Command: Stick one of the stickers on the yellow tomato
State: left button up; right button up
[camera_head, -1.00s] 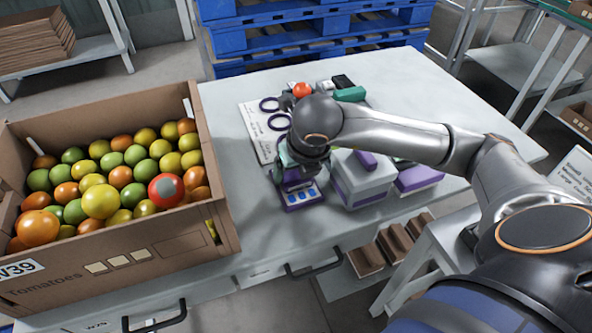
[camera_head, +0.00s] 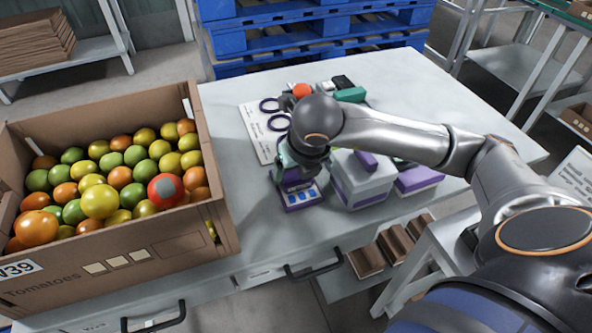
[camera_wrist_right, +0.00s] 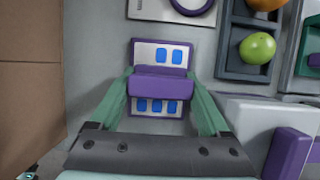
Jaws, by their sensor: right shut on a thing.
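A large yellow tomato (camera_head: 100,201) lies on top of the smaller tomatoes in the cardboard crate at the left. A sticker plate (camera_head: 302,198) with a purple edge and several blue stickers lies on the table; in the wrist view the plate (camera_wrist_right: 143,56) shows on both sides of a purple bar. My right gripper (camera_head: 291,174) is shut on this purple bar (camera_wrist_right: 160,85), held between its green fingers over the plate. I cannot tell whether bar and plate are joined. My left gripper is not in view.
The crate (camera_head: 150,246) also holds a large orange tomato (camera_head: 37,228) and a red tomato (camera_head: 166,190) with a grey patch. A white and purple box (camera_head: 362,184) stands right of my gripper. A dark tray (camera_wrist_right: 232,66) holds a yellow-green tomato (camera_wrist_right: 257,47). The table between crate and gripper is clear.

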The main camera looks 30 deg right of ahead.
jog(key=shift+f, duration=0.1)
jog(key=shift+r+p, duration=2.25)
jog(key=shift+r, duration=1.35)
jog(key=shift+f, duration=0.1)
